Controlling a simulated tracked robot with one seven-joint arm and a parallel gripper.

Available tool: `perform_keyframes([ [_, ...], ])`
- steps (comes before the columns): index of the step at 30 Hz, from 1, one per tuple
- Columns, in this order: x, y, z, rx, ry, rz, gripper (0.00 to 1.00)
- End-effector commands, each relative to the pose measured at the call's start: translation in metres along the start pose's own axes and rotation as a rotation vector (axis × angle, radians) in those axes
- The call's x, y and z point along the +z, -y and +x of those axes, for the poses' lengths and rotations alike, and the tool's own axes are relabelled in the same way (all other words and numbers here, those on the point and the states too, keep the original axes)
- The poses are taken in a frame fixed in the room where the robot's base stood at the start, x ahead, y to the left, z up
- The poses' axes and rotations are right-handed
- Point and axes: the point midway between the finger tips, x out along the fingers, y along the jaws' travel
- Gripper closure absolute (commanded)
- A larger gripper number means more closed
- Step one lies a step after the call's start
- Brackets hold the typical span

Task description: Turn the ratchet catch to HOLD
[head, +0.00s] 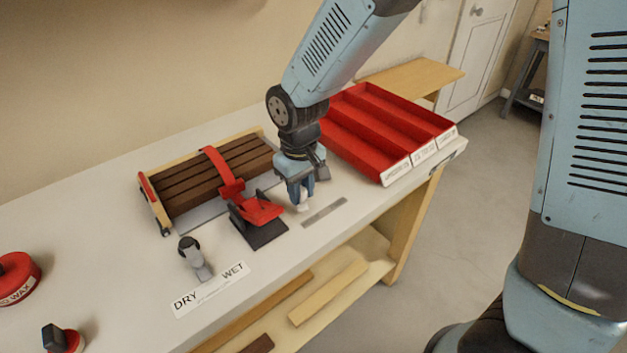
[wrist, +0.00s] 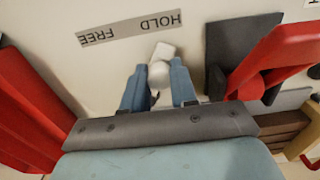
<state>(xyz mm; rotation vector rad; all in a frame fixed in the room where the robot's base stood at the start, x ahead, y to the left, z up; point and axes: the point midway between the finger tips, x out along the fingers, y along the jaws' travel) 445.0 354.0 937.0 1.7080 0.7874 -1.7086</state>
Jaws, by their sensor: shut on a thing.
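The ratchet catch (wrist: 164,50) is a small white piece with a rounded part, between my gripper's blue fingers in the wrist view. Its squared end points toward the label strip (wrist: 130,28), nearer the word HOLD than FREE. The strip reads upside down there. In the head view the catch (head: 303,208) shows as a white bit under my gripper (head: 301,196), beside the grey strip (head: 324,212), whose words are too small to read. My gripper (wrist: 158,86) is shut on the catch. The fingers hide its lower part.
A red clamp on a dark base (head: 262,234) stands close left of my gripper. A wooden slatted rack (head: 215,175) is behind it. A red tray (head: 385,130) is to the right. A grey lever (head: 197,262) stands by a DRY/WET label (head: 210,290).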

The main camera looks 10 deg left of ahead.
Motion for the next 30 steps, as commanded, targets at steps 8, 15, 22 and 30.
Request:
perform_keyframes([
  [8, -0.0024, 0.0041, 0.0002, 0.000, 0.000, -0.002, 0.81],
  [15, -0.0032, 0.0054, 0.0002, 0.000, 0.000, -0.001, 0.81],
  [22, -0.0033, 0.0054, 0.0001, 0.000, 0.000, -0.001, 0.63],
  [30, -0.0032, 0.0052, 0.0001, 0.000, 0.000, -0.001, 0.40],
])
